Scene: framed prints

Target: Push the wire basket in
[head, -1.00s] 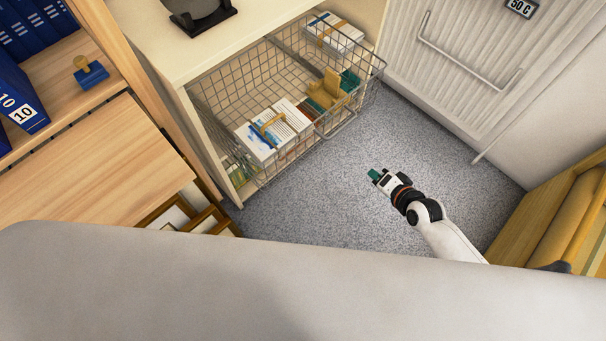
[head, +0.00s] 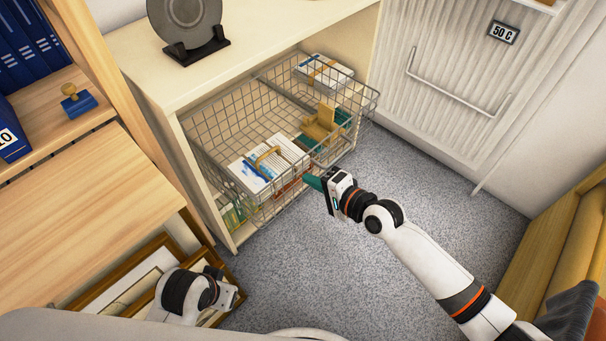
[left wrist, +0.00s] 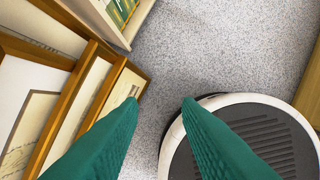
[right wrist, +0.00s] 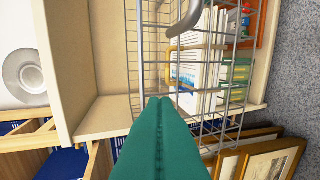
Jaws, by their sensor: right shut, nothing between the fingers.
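The wire basket (head: 376,94) sticks out of the pale cabinet (head: 230,62) in the head view. It holds stacked papers (head: 268,160), a tan object (head: 322,122) and a bundle at the back. My right gripper (head: 314,183) is shut and empty, its green tips close to the basket's front. In the right wrist view, the shut fingers (right wrist: 160,100) point at the basket's wires (right wrist: 212,48); I cannot tell whether they touch. My left gripper is low at the left in the head view, above the frames; in the left wrist view its fingers (left wrist: 159,102) are apart and empty.
Framed prints (head: 125,285) lean low beside the desk (head: 80,220) at left. A radiator (head: 440,75) stands on the right wall, with a yellow wooden piece (head: 545,225) at lower right. A dark round plate (head: 187,22) stands on the cabinet. Grey floor (head: 300,265) is clear before the basket.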

